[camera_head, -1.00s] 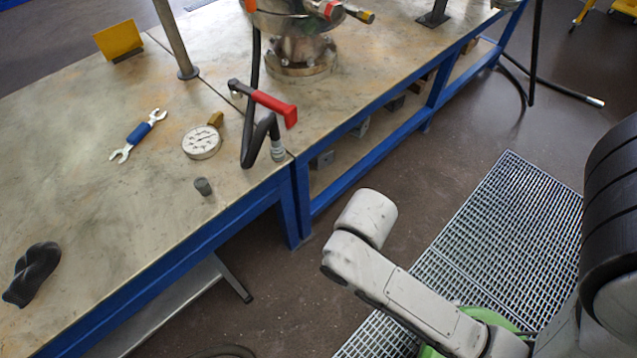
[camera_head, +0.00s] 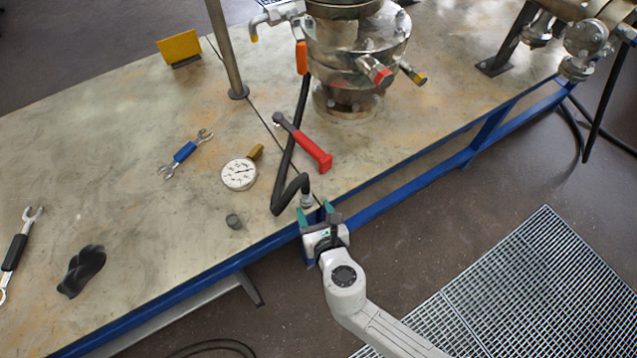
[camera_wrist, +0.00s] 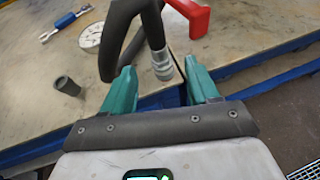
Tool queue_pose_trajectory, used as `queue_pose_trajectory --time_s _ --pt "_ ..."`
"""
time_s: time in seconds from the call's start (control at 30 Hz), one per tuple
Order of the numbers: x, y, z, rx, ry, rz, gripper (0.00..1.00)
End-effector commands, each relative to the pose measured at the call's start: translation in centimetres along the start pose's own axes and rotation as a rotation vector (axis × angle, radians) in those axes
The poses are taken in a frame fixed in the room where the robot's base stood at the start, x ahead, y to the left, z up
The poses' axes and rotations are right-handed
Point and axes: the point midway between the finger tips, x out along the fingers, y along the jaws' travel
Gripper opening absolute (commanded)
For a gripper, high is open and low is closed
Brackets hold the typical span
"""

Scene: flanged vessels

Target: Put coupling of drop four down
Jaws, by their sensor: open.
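The coupling (camera_head: 307,201) is a ribbed grey metal end on a black hose (camera_head: 283,187). It rests at or just over the table's front edge, near the seam between the two table tops. In the wrist view the coupling (camera_wrist: 163,66) shows beyond and between my green fingertips, with the hose looping up and left of it. My gripper (camera_head: 315,212) is open, its fingers pointing at the coupling from the front edge. A gap seems to remain between fingers and coupling; contact cannot be told. The hose runs back to the flanged vessel (camera_head: 357,50).
A red-handled hammer (camera_head: 305,141) lies right of the hose. A dial gauge (camera_head: 239,174), a small grey plug (camera_head: 233,221), a blue-handled wrench (camera_head: 184,152) and a black twisted object (camera_head: 82,270) lie left. A post (camera_head: 226,50) stands behind. Floor grating (camera_head: 520,290) lies right.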

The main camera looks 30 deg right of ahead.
Motion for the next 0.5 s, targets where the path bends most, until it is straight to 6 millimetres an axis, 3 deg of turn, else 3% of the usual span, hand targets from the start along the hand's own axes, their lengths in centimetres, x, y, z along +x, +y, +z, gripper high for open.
queue_pose_trajectory --time_s 0.3,0.5 --pt "4.5 0.1 -0.1 -0.004 -0.003 0.001 0.60" --pt "5.9 0.1 -0.1 -0.003 -0.002 0.001 0.60"
